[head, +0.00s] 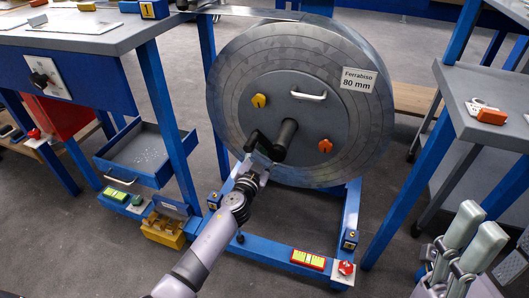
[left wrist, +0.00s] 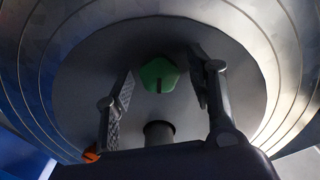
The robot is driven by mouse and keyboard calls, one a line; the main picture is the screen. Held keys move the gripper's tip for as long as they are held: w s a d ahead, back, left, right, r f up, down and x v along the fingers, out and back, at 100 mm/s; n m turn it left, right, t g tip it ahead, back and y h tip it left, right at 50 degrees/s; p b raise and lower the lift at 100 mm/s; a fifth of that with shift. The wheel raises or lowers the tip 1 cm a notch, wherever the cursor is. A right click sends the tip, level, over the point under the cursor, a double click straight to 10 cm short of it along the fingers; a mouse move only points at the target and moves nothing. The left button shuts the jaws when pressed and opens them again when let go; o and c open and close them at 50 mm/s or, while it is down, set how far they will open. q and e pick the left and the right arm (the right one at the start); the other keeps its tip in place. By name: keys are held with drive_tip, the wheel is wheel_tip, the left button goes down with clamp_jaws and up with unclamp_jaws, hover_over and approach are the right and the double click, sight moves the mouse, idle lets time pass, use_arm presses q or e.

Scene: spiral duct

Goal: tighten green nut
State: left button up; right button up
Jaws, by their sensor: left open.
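The green nut (left wrist: 158,75) shows in the left wrist view on the grey round face of the spiral duct drum (left wrist: 82,75). It lies between the two fingers of my left gripper (left wrist: 162,72), with a visible gap on each side. The gripper is open and holds nothing.
The drum face also has a yellow knob (head: 259,100), a white handle (head: 309,96) and an orange knob (head: 325,146). Blue frame legs (head: 351,210) stand below the drum. A workbench (head: 80,32) with an open drawer (head: 130,150) is left, and another table (head: 500,92) is right.

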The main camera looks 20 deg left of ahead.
use_arm(q)
drive_tip(key=shift+c, duration=0.3)
drive_tip(key=c, duration=1.1)
